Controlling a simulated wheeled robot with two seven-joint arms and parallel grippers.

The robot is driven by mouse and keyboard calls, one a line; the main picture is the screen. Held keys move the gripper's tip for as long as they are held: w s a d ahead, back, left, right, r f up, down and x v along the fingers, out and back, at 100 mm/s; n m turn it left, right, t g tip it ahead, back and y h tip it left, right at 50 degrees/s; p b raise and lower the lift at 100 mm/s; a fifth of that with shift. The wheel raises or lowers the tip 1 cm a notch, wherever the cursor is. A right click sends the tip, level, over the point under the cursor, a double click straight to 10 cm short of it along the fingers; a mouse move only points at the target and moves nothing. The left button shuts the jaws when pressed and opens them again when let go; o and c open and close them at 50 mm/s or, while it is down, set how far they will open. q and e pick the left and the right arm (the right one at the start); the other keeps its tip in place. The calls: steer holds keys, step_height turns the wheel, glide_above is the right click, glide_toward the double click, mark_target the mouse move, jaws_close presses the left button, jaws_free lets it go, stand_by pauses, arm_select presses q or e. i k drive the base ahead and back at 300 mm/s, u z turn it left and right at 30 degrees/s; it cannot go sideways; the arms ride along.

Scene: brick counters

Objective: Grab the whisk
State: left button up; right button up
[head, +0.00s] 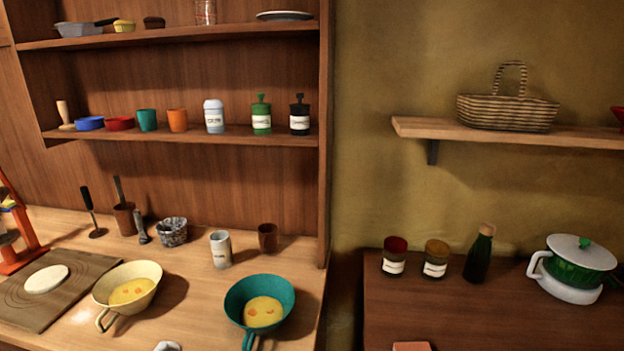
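I cannot clearly make out a whisk. On the left counter's back part, a black-handled utensil (89,200) stands upright with a small dark disc-like head on the counter. Beside it a brown cup (125,220) has a dark handle sticking out of it. A small grey utensil (141,228) stands to the right of the cup; its shape is too small to tell. Neither of my grippers shows in the head view.
A cream pan (143,271) and a teal pan (236,298), each with yellow food, stand at the front of the left counter. A wooden board (30,312) lies at left. A speckled pot (173,231), grey canister (221,250) and brown cup (268,238) stand behind.

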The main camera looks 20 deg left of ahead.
mark_target(116, 178)
steer(key=z, duration=2)
steer(key=k, duration=2.45)
steer(key=u, duration=1.6)
